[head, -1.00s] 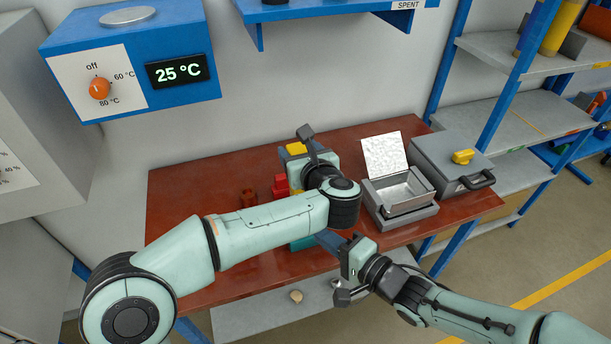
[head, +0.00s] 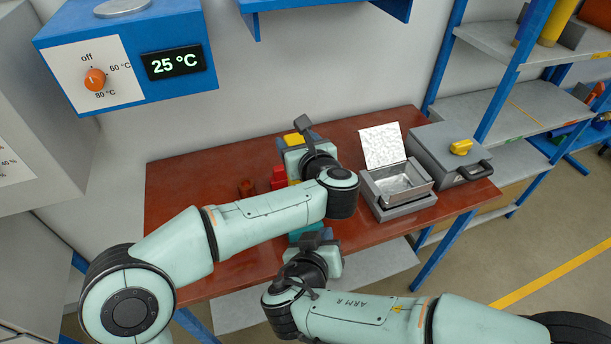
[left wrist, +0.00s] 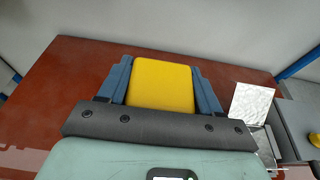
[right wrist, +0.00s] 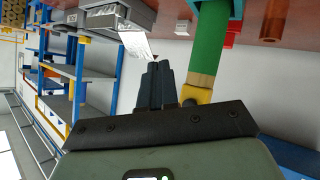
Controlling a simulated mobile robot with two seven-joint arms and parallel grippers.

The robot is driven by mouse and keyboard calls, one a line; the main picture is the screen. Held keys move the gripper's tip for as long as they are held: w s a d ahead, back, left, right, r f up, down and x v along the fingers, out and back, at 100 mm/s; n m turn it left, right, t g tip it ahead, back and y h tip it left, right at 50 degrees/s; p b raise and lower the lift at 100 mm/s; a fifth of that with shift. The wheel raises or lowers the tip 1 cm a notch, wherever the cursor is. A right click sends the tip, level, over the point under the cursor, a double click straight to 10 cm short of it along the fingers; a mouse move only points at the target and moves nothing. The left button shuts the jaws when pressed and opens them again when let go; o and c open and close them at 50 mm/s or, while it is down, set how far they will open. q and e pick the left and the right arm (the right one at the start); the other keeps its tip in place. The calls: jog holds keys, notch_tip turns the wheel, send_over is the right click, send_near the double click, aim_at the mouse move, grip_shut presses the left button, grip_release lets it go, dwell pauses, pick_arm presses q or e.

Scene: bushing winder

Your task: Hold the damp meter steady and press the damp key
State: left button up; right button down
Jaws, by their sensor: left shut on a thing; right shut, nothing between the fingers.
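A yellow block, probably the damp meter (left wrist: 163,82), is between the blue fingers of my left gripper (left wrist: 160,80). It also shows over the back of the table in the head view (head: 294,138). Its key and display cannot be made out. My left gripper is shut on it. My right gripper (right wrist: 160,85) is shut and empty, near the table's front edge under my left forearm in the head view. In the right wrist view a green column (right wrist: 207,45) with a yellowish end stands just right of its fingertips. I cannot tell whether they touch.
A red part (head: 279,178) and a brown part (head: 246,188) stand on the red-brown table (head: 190,190). An open metal box (head: 400,185) and a grey case (head: 450,158) stand on the right. A blue unit reading 25 °C (head: 120,60) hangs at upper left.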

jog(key=r, duration=0.1)
jog(key=r+t+h, duration=0.1)
jog(key=r, duration=0.1)
jog(key=r+t, duration=0.1)
jog(key=r, duration=0.1)
jog(key=shift+s+a+h, duration=0.15)
jog(key=shift+s+h, duration=0.25)
jog(key=w+a, duration=0.2)
jog(key=w, duration=0.6)
jog(key=shift+w+a, duration=0.25)
jog(key=shift+a, duration=0.05)
jog(key=shift+w, duration=0.1)
dwell(1.6)
jog(key=shift+w+a, duration=0.1)
jog(key=shift+w, duration=0.25)
